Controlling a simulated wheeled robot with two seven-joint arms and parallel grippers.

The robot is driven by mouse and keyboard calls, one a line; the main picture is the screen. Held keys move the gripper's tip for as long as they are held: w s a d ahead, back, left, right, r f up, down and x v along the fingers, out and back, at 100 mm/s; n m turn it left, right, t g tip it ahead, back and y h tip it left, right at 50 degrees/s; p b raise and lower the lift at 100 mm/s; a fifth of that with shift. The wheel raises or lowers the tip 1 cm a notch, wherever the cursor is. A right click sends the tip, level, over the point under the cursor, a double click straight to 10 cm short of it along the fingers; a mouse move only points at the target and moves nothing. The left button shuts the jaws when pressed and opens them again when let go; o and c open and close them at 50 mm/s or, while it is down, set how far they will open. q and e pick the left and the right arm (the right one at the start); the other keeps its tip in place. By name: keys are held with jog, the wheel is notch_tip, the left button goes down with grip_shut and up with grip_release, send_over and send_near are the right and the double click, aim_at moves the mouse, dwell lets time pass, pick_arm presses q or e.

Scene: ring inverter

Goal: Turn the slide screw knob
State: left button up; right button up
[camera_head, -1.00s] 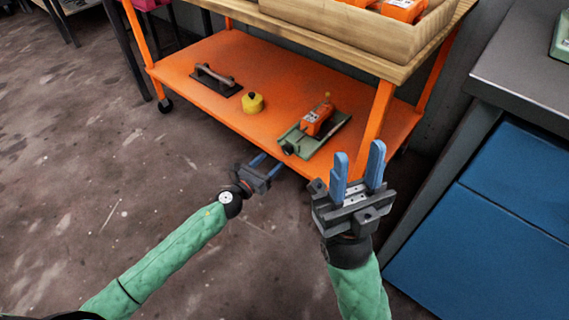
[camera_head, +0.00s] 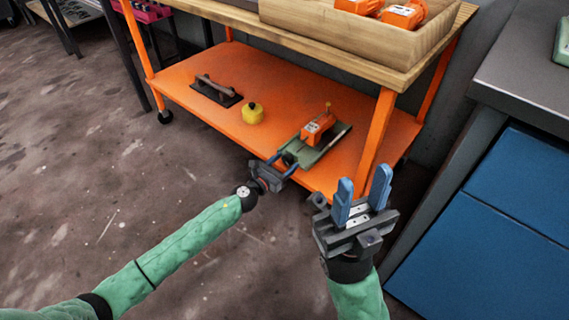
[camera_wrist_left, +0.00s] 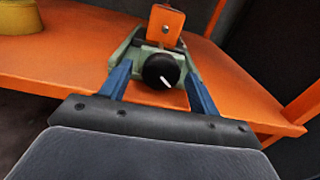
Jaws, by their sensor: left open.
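The slide screw knob is a round black knob (camera_wrist_left: 161,71) with a white line, on the near end of a green slide base (camera_head: 328,146) on the cart's lower orange shelf. An orange block (camera_head: 318,128) sits on the base. My left gripper (camera_head: 284,165) is open at the shelf's front edge. In the left wrist view its blue fingers (camera_wrist_left: 160,88) stand on either side of the knob, with no contact visible. In the head view the knob is mostly hidden by the gripper. My right gripper (camera_head: 364,191) is open and empty, in front of the cart's right leg.
A yellow weight-like object (camera_head: 252,113) and a black plate with a handle (camera_head: 216,91) lie on the orange shelf (camera_head: 190,110). A wooden bin (camera_head: 340,40) with orange items sits on the tabletop above. A blue cabinet (camera_head: 500,230) stands at the right.

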pick_arm(q)
jog(key=shift+w+d, duration=0.1)
jog(key=shift+w, duration=0.05)
jog(key=c, duration=1)
jog(key=shift+r+n+p, duration=0.1)
jog(key=shift+n+p, duration=0.5)
jog(key=shift+n, duration=1.5)
jog(key=o, duration=1)
